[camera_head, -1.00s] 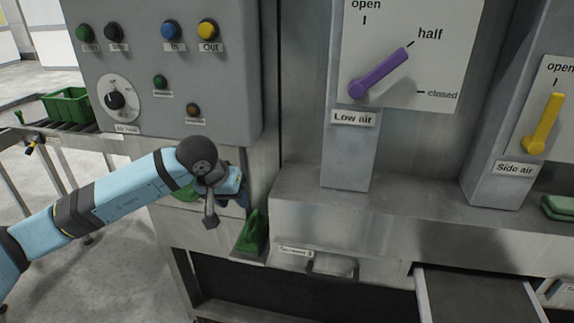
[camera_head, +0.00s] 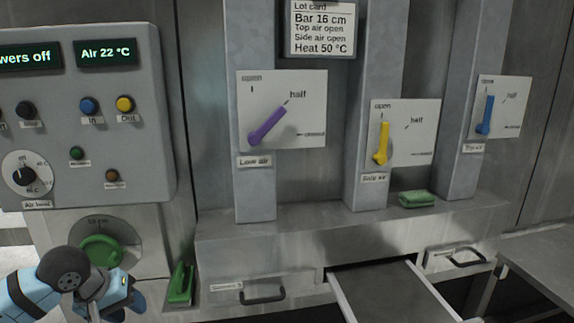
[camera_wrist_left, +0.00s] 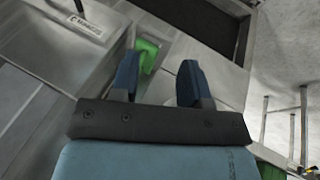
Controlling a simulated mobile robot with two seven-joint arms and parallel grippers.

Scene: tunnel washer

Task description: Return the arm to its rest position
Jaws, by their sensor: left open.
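My left arm comes in at the lower left of the head view. Its gripper (camera_head: 108,296) is low in front of the grey washer front, just below the green dial knob (camera_head: 100,250) and left of the green lever (camera_head: 181,284). In the left wrist view the two dark blue fingers (camera_wrist_left: 158,78) are spread apart with nothing held between them. A green part (camera_wrist_left: 148,56), seemingly the lever, shows beyond the fingers; I cannot tell the distance. My right gripper is not in view.
The control panel (camera_head: 82,150) stands above the arm. Purple (camera_head: 267,126), yellow (camera_head: 382,144) and blue (camera_head: 486,115) air levers are on the ducts. A green block (camera_head: 417,199) lies on the ledge. An open drawer (camera_head: 390,292) juts out at lower right.

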